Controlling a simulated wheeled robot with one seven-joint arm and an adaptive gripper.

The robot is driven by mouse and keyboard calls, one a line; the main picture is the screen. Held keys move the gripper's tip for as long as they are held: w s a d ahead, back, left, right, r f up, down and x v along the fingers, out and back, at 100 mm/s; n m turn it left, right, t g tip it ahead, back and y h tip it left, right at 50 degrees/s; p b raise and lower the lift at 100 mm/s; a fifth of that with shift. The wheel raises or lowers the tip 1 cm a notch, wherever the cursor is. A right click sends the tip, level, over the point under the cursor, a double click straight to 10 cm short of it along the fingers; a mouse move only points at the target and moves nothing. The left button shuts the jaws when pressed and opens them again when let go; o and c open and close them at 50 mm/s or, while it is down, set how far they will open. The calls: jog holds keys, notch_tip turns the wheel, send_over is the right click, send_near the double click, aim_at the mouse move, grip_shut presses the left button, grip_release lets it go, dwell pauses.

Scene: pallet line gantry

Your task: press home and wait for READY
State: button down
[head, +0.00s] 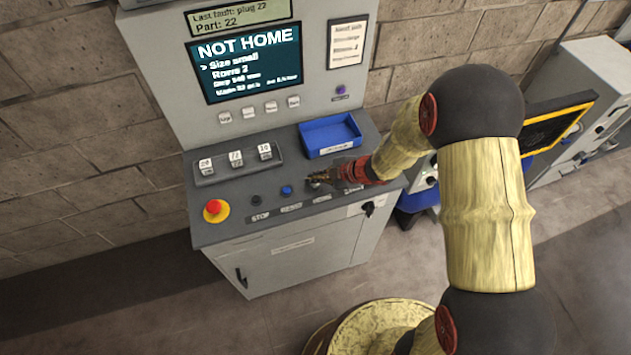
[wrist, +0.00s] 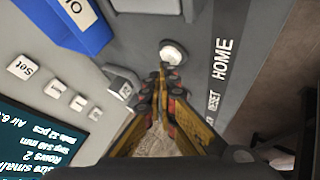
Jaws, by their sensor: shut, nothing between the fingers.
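The console screen (head: 245,62) reads NOT HOME, with "Size small" and "Rows 2" under it. In the wrist view a round white button (wrist: 173,50) sits beside the HOME label (wrist: 222,60). My gripper (head: 313,181) is over the console's front row of buttons, its fingers shut and empty. In the wrist view my fingertips (wrist: 163,70) are right at the near edge of the white button; whether they touch it I cannot tell. In the head view the gripper mostly hides that button. The RESET label (wrist: 213,104) is nearer along the same strip.
A blue button (head: 286,191), a black button (head: 256,200) and a red emergency stop (head: 214,209) lie to the left. A blue tray (head: 330,135) stands behind my gripper. A yellow-framed monitor (head: 560,122) stands at right.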

jog(key=shift+f, duration=0.5)
dwell(0.6)
jog(key=shift+r, duration=0.1)
jog(key=shift+r+p, duration=0.65)
jog(key=shift+r, duration=0.15)
notch_tip(320, 180, up, 5)
jog(key=p, duration=0.4)
jog(key=shift+p, duration=0.4)
dwell(0.5)
